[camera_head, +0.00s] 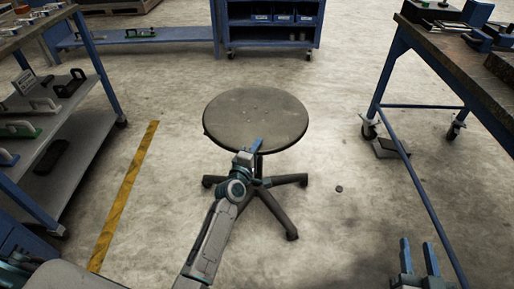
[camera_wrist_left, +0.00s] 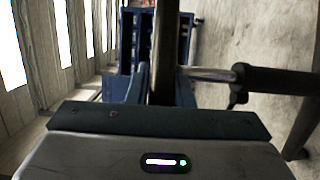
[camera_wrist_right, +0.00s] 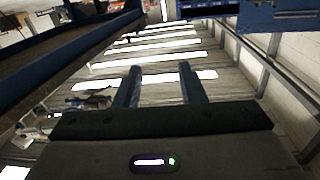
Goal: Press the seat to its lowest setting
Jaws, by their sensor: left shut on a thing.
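The stool's round dark seat (camera_head: 255,112) stands in the middle of the head view, on a central post above a dark star-shaped base (camera_head: 272,203). My left gripper (camera_head: 257,150) is at the seat's near edge. In the left wrist view the seat (camera_wrist_left: 169,50) shows edge-on between the blue fingers, which are shut on its rim. The stool's post (camera_wrist_left: 260,79) runs off to the right there. The seat hides the top of the post in the head view. My right gripper (camera_head: 418,257) is open and empty at the lower right, away from the stool.
A shelf rack (camera_head: 62,135) stands at the left, beside a yellow floor stripe (camera_head: 124,196). A wheeled workbench (camera_head: 440,55) stands at the right. A blue cabinet (camera_head: 270,35) is behind the stool. A small dark disc (camera_head: 339,189) lies on the floor right of the base.

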